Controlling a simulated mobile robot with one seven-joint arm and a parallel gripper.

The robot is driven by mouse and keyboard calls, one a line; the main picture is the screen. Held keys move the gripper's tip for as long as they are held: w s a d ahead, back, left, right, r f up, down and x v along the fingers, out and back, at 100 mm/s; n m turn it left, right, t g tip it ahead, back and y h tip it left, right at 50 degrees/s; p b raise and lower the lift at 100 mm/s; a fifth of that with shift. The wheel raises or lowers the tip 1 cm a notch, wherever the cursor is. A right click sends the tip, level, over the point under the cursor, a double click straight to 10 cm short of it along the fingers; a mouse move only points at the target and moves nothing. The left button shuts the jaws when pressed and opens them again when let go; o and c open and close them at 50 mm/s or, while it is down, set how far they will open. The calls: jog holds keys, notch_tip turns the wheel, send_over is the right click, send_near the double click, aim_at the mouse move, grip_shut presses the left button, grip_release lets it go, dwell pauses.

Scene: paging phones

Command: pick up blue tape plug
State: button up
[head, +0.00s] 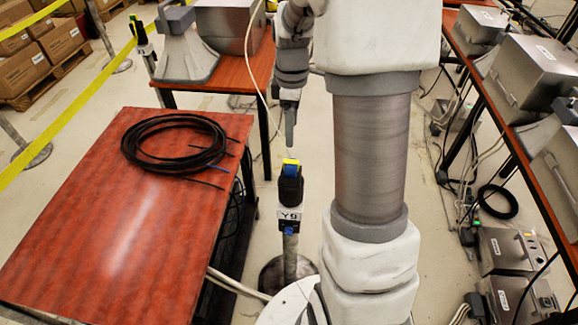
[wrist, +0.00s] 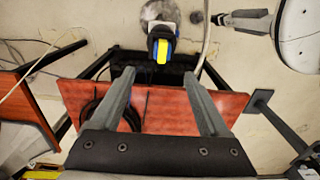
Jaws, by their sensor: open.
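A blue plug with a yellow stripe (head: 290,169) sits on top of the black head (head: 290,190) of a stanchion post labelled Y9. In the wrist view the plug (wrist: 155,49) shows from above, just beyond and between my fingertips. My gripper (head: 289,147) points down above the plug, with a small gap in the head view. In the wrist view my gripper (wrist: 159,73) has its two grey fingers wide apart with nothing between them. The lower post is partly hidden in the wrist view.
A red-brown table (head: 110,240) with a coil of black cable (head: 175,145) stands left of the post. Another table (head: 240,62) with grey horn speakers is behind. A table of metal boxes (head: 530,75) is at the right. Yellow tape (head: 70,112) crosses the far left.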

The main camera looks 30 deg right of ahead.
aim_at(291, 162)
notch_tip(291, 162, down, 7)
jog(key=shift+f, duration=0.2)
jog(key=shift+s+a+f, duration=0.1)
jog(key=shift+f, duration=1.3)
jog(key=shift+s+f, duration=0.1)
jog(key=shift+f, duration=1.25)
grip_shut()
